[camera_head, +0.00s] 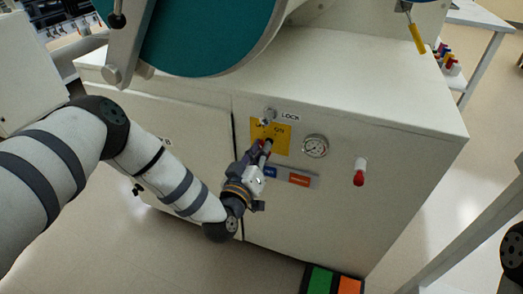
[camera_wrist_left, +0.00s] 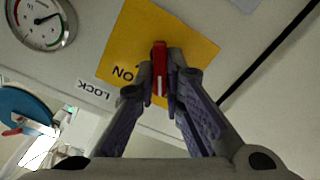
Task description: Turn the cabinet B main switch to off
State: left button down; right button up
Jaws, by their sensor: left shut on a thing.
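The main switch is a red handle (camera_wrist_left: 159,72) with a white line on it, mounted on a yellow plate (camera_wrist_left: 190,35) marked ON. The yellow plate (camera_head: 283,144) also shows on the cabinet front (camera_head: 350,225) in the head view, with the word LOCK above it. My left gripper (camera_head: 264,152) reaches it from the lower left. In the left wrist view my left gripper (camera_wrist_left: 161,65) has its two fingers closed on either side of the red handle. My right gripper is not visible.
A round gauge (camera_head: 315,146) sits right of the plate, and a red-tipped valve handle (camera_head: 359,172) farther right. A teal round cover (camera_head: 205,35) is above.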

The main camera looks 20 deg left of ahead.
pick_arm(q)
jog(key=c, duration=1.7)
grip_release()
jog(key=s, duration=1.2)
jog(key=shift+a, duration=0.2)
